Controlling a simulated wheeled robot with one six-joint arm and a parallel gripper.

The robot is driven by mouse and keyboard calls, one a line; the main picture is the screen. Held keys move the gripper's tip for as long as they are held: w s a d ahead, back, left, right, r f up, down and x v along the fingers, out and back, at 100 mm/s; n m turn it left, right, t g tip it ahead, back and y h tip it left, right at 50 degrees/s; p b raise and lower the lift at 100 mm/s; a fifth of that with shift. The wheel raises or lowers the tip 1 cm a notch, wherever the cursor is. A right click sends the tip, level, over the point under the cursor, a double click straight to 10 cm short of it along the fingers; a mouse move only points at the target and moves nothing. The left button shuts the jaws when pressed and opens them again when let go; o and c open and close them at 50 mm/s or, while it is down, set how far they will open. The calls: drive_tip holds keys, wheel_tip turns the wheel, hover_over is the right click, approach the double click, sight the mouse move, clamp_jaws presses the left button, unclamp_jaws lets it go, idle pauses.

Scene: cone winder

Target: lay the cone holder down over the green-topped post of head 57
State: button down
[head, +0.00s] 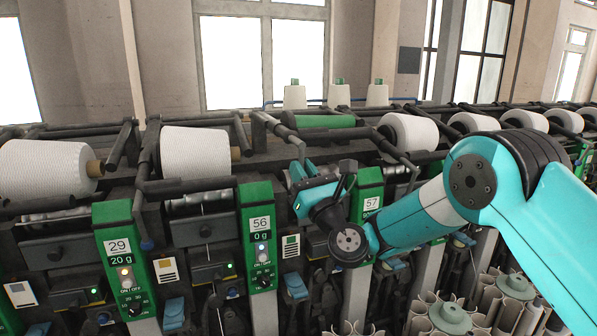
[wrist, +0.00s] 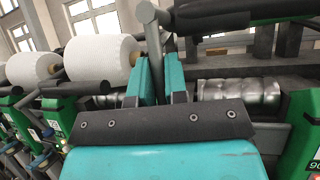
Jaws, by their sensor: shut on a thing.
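The cone holder (head: 281,129) is a grey-and-black bar frame, raised at the back of the machine between heads 56 and 57. My gripper (head: 304,169) is at the near end of its bar. In the wrist view the grey bar (wrist: 152,32) runs down between the two teal fingers of my gripper (wrist: 161,80), which is shut on it. The green-topped post (head: 369,177) of head 57 stands to the right of my gripper, apart from it. My arm hides its lower part. The exact contact on the bar is partly hidden by the fingers.
Head 56's green panel (head: 259,222) stands close on the left of my gripper. White yarn cones (head: 193,151) sit on both sides. A green cylinder (head: 325,121) lies behind. A grooved metal drum (wrist: 238,91) is right of the fingers in the wrist view.

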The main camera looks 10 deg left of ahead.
drive_tip(key=shift+f, duration=0.15)
drive_tip(key=c, duration=1.1)
unclamp_jaws()
drive_tip(key=shift+c, duration=0.2)
drive_tip(key=shift+s+d+f+b, duration=0.15)
drive_tip(key=shift+f+b, duration=0.1)
drive_tip(key=shift+b, duration=0.35)
drive_tip(key=b+v, duration=1.6)
drive_tip(key=b, duration=0.6)
drive_tip(key=shift+s+d+b, duration=0.15)
drive_tip(key=shift+s+b, duration=0.1)
drive_tip(key=shift+b, duration=0.1)
drive_tip(key=shift+f, duration=0.1)
